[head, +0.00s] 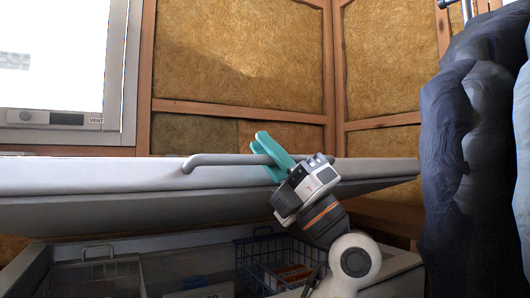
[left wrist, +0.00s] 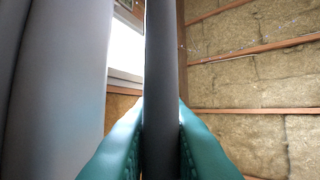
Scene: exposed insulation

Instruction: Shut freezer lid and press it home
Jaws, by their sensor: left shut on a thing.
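The freezer lid (head: 90,178) is a long white panel in the head view. It is tilted and partly lowered, with a gap between it and the freezer body (head: 385,275). A grey bar handle (head: 225,159) runs along the lid's front edge. My left gripper (head: 270,152) has teal fingers closed around this handle. In the left wrist view, the handle (left wrist: 161,80) stands between both teal fingers (left wrist: 160,145), with the lid's pale surface (left wrist: 60,80) to the left. My right gripper is not in view.
Inside the freezer are wire baskets, one blue (head: 270,258) with orange-brown packs and a paler one (head: 98,270) at left. Dark blue padded coats (head: 455,150) hang at right. A window (head: 60,60) and walls of exposed insulation (head: 240,50) stand behind.

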